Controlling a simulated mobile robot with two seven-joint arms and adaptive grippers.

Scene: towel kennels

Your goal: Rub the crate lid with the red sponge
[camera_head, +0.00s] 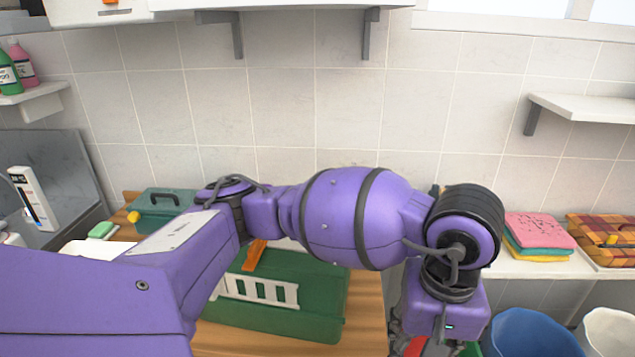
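A green crate (275,318) with a white barred door (255,289) and an orange handle (254,256) stands on the wooden table. My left arm crosses in front of it and hides much of its lid. The wrist bends down past the right side of the crate. My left gripper (408,344) shows only in part at the bottom edge, and its fingertips are cut off. A small red patch (416,347) shows beside it; I cannot tell whether it is the red sponge or whether it is held. My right gripper is not in view.
A smaller green box (162,207) and a green-and-white sponge or brush (103,230) sit at the table's back left. A blue bin (530,335) stands below.

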